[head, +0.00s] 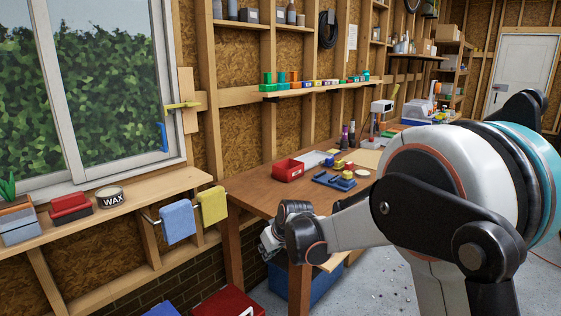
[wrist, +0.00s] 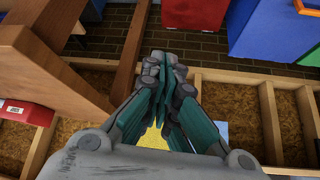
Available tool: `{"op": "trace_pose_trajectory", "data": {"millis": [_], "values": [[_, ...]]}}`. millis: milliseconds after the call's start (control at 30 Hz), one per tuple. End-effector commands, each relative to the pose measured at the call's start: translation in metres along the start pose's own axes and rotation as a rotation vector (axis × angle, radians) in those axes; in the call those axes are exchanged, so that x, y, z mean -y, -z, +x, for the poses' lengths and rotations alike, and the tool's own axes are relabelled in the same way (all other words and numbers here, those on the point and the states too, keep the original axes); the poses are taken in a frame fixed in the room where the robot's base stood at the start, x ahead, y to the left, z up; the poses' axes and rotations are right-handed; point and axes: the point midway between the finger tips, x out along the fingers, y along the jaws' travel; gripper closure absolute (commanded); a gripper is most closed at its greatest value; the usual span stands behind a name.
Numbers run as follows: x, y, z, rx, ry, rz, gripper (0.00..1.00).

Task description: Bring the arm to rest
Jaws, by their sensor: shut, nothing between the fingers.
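My gripper (wrist: 163,65) is shut, with its fingers together and nothing between them in the wrist view. In the head view my gripper (head: 267,243) hangs in front of the workbench's left end, to the right of the hanging cloths. My arm reaches in from the right and is bent at the elbow. It hides part of the workbench and the floor.
The wooden workbench (head: 253,182) carries a red bin (head: 288,170) and a blue tray (head: 334,180). A blue cloth (head: 178,221) and a yellow cloth (head: 212,205) hang from a rail under the window shelf. A red box (head: 222,303) stands low below them.

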Motion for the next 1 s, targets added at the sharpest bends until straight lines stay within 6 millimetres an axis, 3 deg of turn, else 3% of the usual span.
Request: {"op": "trace_pose_trajectory", "data": {"millis": [33, 100, 267, 500, 800, 1000], "values": [[-0.004, -0.004, -0.023, 0.001, -0.013, 0.017, 1.00], [-0.010, -0.010, -0.049, 0.001, -0.030, 0.043, 1.00], [-0.019, -0.029, -0.108, 0.002, -0.069, 0.099, 1.00], [-0.025, -0.070, -0.187, 0.002, -0.127, 0.184, 1.00], [-0.022, -0.138, -0.265, -0.002, -0.202, 0.289, 1.00], [-0.013, -0.191, -0.303, -0.006, -0.251, 0.358, 1.00]]}}
